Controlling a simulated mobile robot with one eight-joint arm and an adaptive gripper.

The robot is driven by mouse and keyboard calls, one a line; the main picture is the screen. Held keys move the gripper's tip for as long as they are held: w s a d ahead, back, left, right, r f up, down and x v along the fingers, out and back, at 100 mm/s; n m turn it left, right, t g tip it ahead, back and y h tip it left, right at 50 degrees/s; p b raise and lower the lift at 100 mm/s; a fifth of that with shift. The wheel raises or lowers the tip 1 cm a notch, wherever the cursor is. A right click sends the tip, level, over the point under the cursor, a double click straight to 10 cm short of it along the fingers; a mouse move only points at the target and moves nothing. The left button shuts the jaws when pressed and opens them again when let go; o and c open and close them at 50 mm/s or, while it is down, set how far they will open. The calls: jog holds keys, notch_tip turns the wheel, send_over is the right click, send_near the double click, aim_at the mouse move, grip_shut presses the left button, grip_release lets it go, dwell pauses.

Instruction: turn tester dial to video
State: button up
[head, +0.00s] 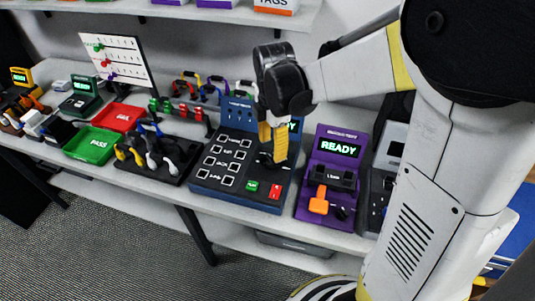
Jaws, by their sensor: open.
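The blue tester (215,198) stands on the bench in the middle of the head view, with rows of labelled white squares on its sloping face. A green button (252,186) and a red button (275,191) sit at its lower right. My gripper (272,155) points down over the tester's right side, its yellow fingers apart. A dark round part (266,160), which looks like the dial, shows beside the fingertips. The fingers cover part of it, so its pointer setting and any contact are unclear. The tester's screen is mostly hidden behind my gripper.
A purple device (326,175) reading READY stands close to the tester's right, with a grey device (390,160) beyond. A green PASS tray (91,146), a red tray (117,117) and a black rack of connectors (150,160) lie left. A shelf (200,12) hangs above.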

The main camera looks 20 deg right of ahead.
aim_at(271, 157)
notch_tip(271, 157, down, 7)
jog(key=shift+w+r+b, duration=0.15)
jog(key=shift+b, duration=0.95)
grip_shut()
